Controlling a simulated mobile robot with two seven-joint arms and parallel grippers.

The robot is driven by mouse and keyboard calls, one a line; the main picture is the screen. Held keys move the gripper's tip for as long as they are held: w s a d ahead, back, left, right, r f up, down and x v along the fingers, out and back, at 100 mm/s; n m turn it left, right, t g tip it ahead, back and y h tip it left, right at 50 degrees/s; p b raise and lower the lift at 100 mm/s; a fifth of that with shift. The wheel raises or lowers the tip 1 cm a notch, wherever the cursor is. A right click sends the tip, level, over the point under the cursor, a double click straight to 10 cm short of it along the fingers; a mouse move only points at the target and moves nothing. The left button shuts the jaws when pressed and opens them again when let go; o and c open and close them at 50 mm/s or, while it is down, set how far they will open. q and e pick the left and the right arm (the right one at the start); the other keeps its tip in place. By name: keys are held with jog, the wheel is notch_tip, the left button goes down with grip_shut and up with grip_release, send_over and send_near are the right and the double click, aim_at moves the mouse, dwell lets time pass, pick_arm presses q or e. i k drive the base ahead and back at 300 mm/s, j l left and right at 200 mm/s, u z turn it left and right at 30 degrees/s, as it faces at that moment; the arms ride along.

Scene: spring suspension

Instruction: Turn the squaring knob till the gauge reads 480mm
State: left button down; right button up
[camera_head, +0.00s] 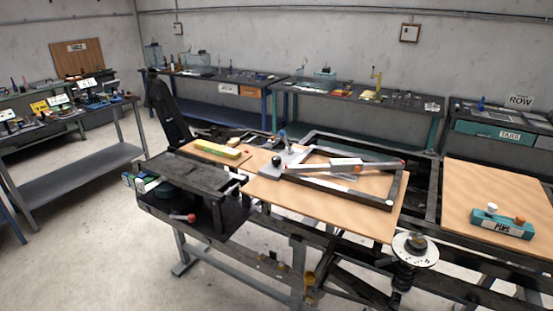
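A dark metal frame (376,199) lies on a wooden board (298,202) on the workbench, with pale bars (345,166) crossing it. An orange block or knob (356,170) sits on the bars. A grey fixture at the frame's left corner carries a black round knob (276,160) and a blue upright handle (283,137). I cannot tell which part is the squaring knob. No gauge reading is legible. Neither my left nor my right gripper shows in the head view.
A yellow-green bar (217,149) lies on the board's left. A teal "PINS" block (502,224) sits on the right board. A coil spring with a white disc (415,249) stands in front. A black cart (192,175) is at left; open floor lies beyond it.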

aim_at(275, 160)
jog(key=i+z, duration=0.5)
jog(key=i, duration=0.6)
jog(key=k+l+z, duration=0.25)
jog(key=l, duration=0.2)
